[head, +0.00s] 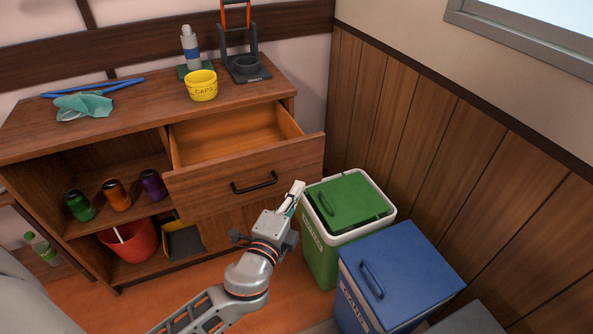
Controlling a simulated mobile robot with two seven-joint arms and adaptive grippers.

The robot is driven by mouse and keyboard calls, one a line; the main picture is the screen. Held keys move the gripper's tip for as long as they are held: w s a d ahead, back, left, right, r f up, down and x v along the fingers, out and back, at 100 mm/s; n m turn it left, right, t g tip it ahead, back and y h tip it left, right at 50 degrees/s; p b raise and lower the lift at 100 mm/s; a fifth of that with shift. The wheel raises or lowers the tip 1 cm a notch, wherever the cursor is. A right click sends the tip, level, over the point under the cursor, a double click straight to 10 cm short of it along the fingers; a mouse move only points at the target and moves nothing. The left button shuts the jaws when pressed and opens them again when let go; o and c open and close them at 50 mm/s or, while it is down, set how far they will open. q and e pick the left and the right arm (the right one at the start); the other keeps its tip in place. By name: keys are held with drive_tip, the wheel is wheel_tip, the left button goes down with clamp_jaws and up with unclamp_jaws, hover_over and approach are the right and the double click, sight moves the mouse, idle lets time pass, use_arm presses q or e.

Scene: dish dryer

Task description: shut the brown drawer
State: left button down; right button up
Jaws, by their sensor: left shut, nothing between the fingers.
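The brown drawer (220,190) is pulled open from the brown cabinet (285,85), and its inside looks empty. A dark bar handle (254,183) is on its front. My left gripper (298,188) is shut and empty. It is in front of the right part of the drawer front, to the right of the handle. I cannot tell whether it touches the drawer front. My right gripper is not in view.
A green bin (322,250) stands close to the right of my left gripper, with a blue bin (405,270) beside it. A yellow cup (201,85) and a dark stand (247,68) are on the cabinet top. Cans (116,195) stand on the shelf.

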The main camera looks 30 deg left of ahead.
sight(302, 161)
use_arm(q)
drive_tip(key=w, duration=0.2)
drive_tip(key=w+a, duration=0.1)
drive_tip(key=w, duration=0.1)
drive_tip(key=w+a, duration=0.1)
drive_tip(key=w, duration=0.1)
drive_tip(key=shift+a+f, duration=0.15)
drive_tip(key=shift+a, duration=0.1)
drive_tip(key=shift+w+a, duration=0.25)
drive_tip(key=shift+a, duration=0.1)
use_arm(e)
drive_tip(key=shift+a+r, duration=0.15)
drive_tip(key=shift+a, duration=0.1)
use_arm(q)
drive_tip(key=shift+a, duration=0.1)
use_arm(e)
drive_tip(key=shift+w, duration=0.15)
